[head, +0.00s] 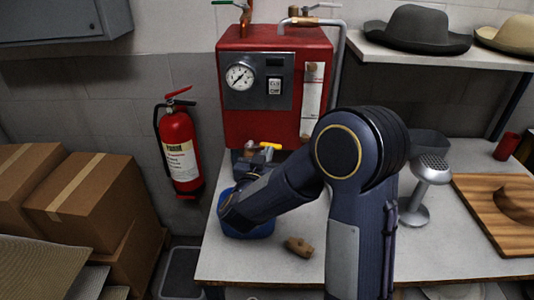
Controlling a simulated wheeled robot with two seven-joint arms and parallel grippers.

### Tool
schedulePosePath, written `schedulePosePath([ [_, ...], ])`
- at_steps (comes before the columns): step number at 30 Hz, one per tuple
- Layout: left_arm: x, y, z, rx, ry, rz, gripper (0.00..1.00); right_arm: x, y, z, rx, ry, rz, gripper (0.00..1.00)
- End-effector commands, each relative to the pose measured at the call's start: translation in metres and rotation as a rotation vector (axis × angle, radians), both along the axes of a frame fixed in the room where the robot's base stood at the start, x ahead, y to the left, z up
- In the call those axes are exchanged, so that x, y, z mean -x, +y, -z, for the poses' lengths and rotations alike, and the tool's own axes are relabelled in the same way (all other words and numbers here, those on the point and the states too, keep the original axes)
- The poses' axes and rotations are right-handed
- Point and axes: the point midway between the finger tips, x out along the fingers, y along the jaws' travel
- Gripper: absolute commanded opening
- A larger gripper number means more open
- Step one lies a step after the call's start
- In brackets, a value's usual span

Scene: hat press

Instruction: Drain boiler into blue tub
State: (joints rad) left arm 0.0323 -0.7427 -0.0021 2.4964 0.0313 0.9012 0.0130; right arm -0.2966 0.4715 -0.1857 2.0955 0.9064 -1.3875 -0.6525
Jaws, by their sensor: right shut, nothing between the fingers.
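The boiler (275,118) is a red box with a round gauge, standing at the back of the worktop. A small yellow lever (270,147) shows low on its front. The blue tub (251,233) sits on the worktop in front of the boiler, mostly hidden under my right forearm. My right gripper (258,158) is shut and empty, close by the yellow lever. I cannot tell whether it touches the lever. The tub's inside and the drain outlet are hidden. My left gripper is out of view.
A brown piece (299,247) lies on the worktop (290,268). A metal stand (424,185) and wooden board (495,215) are at right. Hats (405,30) sit on the shelf.

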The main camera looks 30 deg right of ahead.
Motion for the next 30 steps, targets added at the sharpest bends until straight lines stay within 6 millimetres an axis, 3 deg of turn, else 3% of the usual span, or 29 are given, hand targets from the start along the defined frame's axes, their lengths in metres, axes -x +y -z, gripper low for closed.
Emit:
schedulePosePath([
  [8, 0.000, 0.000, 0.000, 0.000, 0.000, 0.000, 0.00, 0.000, -0.001, 0.000, -0.001, -0.001, -0.002, 0.00],
  [19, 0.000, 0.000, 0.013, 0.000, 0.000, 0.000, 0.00, -0.007, -0.020, 0.001, 0.000, 0.000, -0.137, 0.00],
  [30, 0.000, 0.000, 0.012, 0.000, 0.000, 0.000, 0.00, -0.007, -0.021, 0.000, 0.000, 0.000, -0.136, 0.00],
])
